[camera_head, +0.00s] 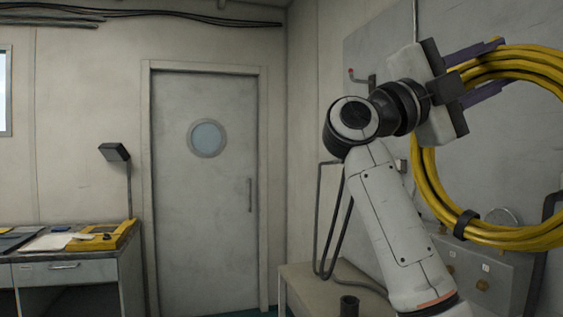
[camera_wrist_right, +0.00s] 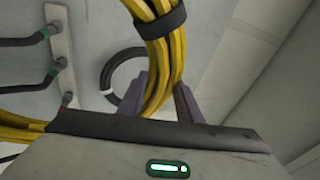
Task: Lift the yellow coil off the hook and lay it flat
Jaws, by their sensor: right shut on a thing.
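The yellow coil (camera_head: 431,188) is a thick bundle of yellow hose with dark bands, upright at the right of the head view and cut off by the frame edge. My right gripper (camera_head: 487,69) is shut on its upper left part, with purple fingers on either side of the strands. In the right wrist view the coil (camera_wrist_right: 163,62) runs up between the two fingers (camera_wrist_right: 165,100), a dark band just above them. I cannot tell whether the coil still touches a hook. My left gripper is not in view.
A grey panel box (camera_head: 482,268) with knobs and a pale bench (camera_head: 300,272) stand below the coil. A desk (camera_head: 65,270) with papers and a yellow case (camera_head: 100,236) is at the left. A closed door (camera_head: 205,200) is between.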

